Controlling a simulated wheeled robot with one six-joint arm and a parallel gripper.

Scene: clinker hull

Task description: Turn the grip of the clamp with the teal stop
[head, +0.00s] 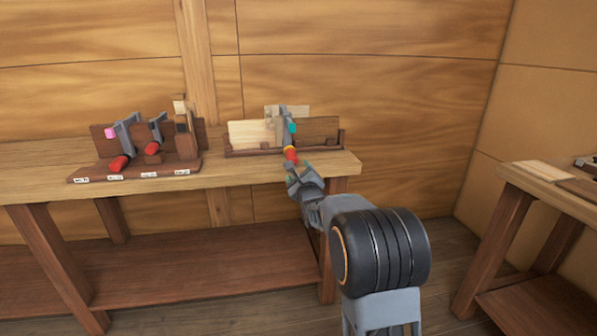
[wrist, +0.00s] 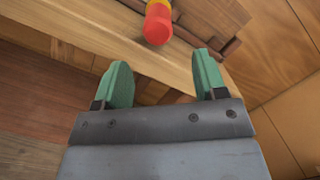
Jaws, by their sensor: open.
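The clamp with the teal stop (head: 292,128) is at the right end of the long workbench, set on a board assembly. Its grey frame stands upright against the pale boards. Its red grip (head: 291,157) with a yellow collar points toward me. In the wrist view the red grip (wrist: 157,27) shows at the top, beyond the fingertips and roughly between their lines. My gripper (head: 299,182) is just in front of and below the grip. In the wrist view my gripper (wrist: 162,80) has its two green fingers apart with nothing between them.
A rack (head: 135,171) at the left on the bench holds two clamps with red grips, one with a pink stop (head: 110,132). The bench (head: 235,172) is bare between rack and boards. Another table (head: 550,183) stands at the right.

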